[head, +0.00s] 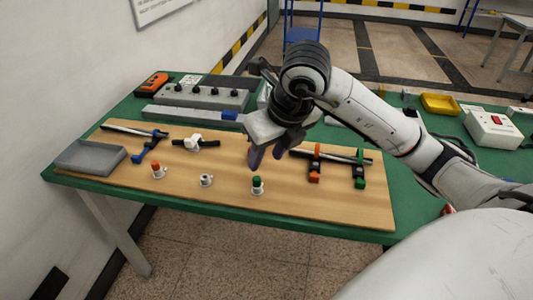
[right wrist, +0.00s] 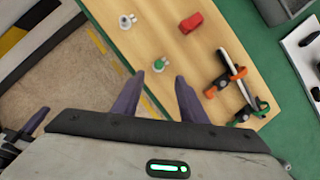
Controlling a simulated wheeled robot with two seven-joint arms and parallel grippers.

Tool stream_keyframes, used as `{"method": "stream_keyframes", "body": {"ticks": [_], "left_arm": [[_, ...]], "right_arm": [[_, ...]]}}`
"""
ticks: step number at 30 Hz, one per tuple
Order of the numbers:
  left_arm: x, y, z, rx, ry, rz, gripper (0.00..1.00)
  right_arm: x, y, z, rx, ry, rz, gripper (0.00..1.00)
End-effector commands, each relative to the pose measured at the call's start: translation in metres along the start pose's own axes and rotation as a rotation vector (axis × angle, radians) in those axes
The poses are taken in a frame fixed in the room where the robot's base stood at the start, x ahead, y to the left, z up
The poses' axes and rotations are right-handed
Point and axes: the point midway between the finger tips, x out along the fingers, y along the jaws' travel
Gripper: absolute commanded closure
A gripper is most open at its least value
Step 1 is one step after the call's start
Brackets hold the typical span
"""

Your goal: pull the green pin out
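The green pin (head: 258,182) stands upright in a small pale holder on the wooden board (head: 330,205), near its front edge. In the right wrist view the green pin (right wrist: 158,64) is just beyond my fingertips, between their lines. My right gripper (head: 267,154) is above the board, a little above and behind the pin in the head view. In the right wrist view its two purple fingers (right wrist: 159,82) are apart with nothing between them. My left gripper is not in the head view; a dark purple finger-like part at the right wrist view's left edge may be its.
Orange (head: 315,165) and green (head: 360,168) clamps lie to the right. A red block (right wrist: 190,22) is near. The board's front edge is close.

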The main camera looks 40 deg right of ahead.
Motion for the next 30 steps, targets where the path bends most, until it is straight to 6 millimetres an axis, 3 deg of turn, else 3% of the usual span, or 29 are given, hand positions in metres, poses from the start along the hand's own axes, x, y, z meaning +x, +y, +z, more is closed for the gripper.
{"method": "stream_keyframes", "body": {"ticks": [15,21,30], "left_arm": [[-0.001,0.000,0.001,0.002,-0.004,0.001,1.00],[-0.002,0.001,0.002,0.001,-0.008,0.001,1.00],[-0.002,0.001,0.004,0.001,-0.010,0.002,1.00]], "right_arm": [[0.082,0.002,-0.002,-0.001,0.006,0.004,0.61],[0.097,0.002,-0.002,-0.003,0.003,0.005,0.61],[0.099,0.002,-0.001,-0.003,0.002,0.005,0.61]]}}
